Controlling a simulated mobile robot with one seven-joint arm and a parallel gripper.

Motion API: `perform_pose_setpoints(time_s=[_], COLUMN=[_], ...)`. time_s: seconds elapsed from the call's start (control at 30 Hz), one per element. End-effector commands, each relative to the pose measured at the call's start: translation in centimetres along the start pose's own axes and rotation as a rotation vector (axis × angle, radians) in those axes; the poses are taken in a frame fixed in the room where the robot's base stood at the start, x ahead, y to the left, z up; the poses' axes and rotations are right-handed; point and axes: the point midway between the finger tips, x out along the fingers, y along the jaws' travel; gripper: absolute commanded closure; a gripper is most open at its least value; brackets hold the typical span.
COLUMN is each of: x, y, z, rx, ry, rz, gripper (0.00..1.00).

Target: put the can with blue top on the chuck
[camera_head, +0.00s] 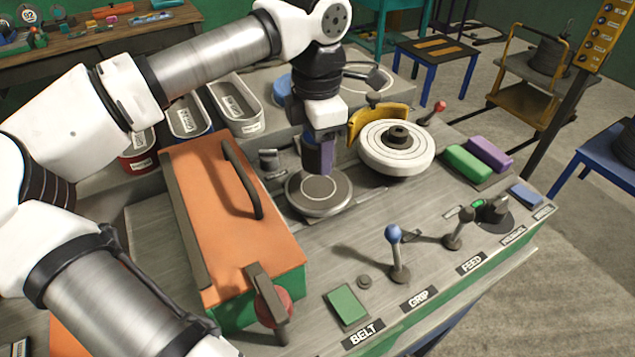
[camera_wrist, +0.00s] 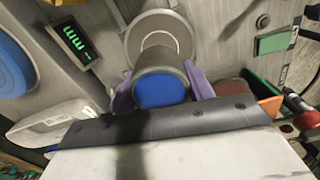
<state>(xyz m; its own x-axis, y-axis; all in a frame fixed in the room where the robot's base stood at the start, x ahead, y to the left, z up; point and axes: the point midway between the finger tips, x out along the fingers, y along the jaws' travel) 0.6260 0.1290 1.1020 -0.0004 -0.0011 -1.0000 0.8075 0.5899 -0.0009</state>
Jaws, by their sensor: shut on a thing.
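The can with the blue top (camera_wrist: 161,91) is between the two purple fingers of my gripper (camera_wrist: 160,84), which is shut on it. Its blue top faces the wrist camera. In the head view, my gripper (camera_head: 319,155) points down over the round grey chuck (camera_head: 318,197), and its fingers hide most of the can. The chuck also shows in the wrist view (camera_wrist: 160,24), just beyond the can. The fingertips are close to the chuck's face. I cannot tell whether the can touches it.
An orange-topped box with a handle (camera_head: 225,190) stands left of the chuck. A white wheel (camera_head: 408,158) with a yellow guard (camera_head: 368,128) stands to the right. Levers, including a blue-knobbed one (camera_head: 394,235), rise in front. Grey trays (camera_head: 236,106) sit behind. A small green display (camera_wrist: 76,43) is near the chuck.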

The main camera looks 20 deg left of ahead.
Motion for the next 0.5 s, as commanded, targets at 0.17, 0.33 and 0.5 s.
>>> perform_pose_setpoints(time_s=[0.17, 0.33, 0.5], x=[1.3, 3.5, 5.4], y=[0.0, 0.0, 0.0], z=[0.0, 0.0, 0.0], rx=[0.000, 0.001, 0.000], ry=[0.000, 0.001, 0.000], rz=[0.001, 0.000, 0.001], gripper=[0.76, 0.76, 0.76])
